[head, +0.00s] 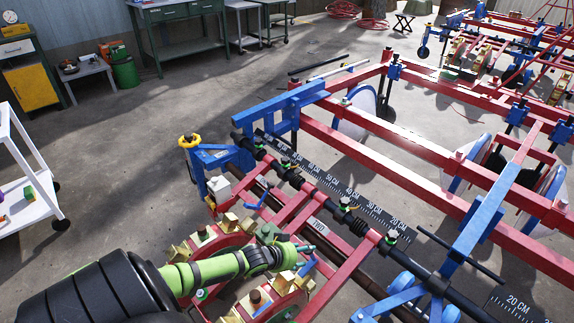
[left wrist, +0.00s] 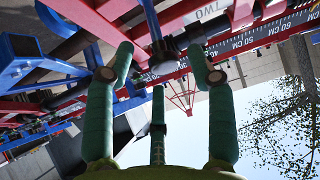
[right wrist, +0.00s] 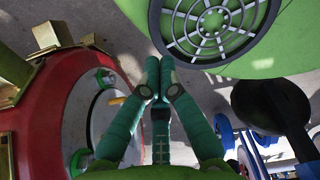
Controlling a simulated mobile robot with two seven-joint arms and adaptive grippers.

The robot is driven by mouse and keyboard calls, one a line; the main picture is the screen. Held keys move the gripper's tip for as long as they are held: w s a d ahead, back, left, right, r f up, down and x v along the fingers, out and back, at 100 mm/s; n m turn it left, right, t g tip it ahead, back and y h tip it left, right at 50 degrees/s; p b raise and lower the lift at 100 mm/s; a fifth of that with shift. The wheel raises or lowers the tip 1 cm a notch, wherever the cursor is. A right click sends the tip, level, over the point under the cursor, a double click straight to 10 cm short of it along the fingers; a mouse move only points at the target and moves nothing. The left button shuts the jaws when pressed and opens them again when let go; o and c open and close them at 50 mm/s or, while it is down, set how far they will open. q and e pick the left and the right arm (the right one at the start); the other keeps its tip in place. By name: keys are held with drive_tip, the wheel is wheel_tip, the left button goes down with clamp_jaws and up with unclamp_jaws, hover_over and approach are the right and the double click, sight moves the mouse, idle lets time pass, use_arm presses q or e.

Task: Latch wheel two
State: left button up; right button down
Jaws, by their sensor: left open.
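The label TWO (head: 319,228) is on a red arm of the planter frame; it also shows upside down at the top of the left wrist view (left wrist: 210,9). Red punch wheels with brass blocks, one at left (head: 208,240) and one nearer (head: 272,297), sit below the bar. Small blue handles show beside them, one at the far wheel (head: 255,202) and one near my gripper (head: 306,266). My left gripper (head: 300,248) is open and empty, above the near wheel; its fingers stand apart (left wrist: 158,62). My right gripper (right wrist: 158,72) has its fingertips together, beside a red wheel (right wrist: 62,112).
A black bar with a centimetre scale (head: 350,198) crosses the planter. Red beams (head: 385,165) and blue brackets (head: 215,160) surround it. A white cart (head: 32,190) stands at left. Green benches (head: 180,45) stand at the back. The floor between is clear.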

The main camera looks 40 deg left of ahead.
use_arm(q)
drive_tip(key=v, duration=1)
idle(0.3)
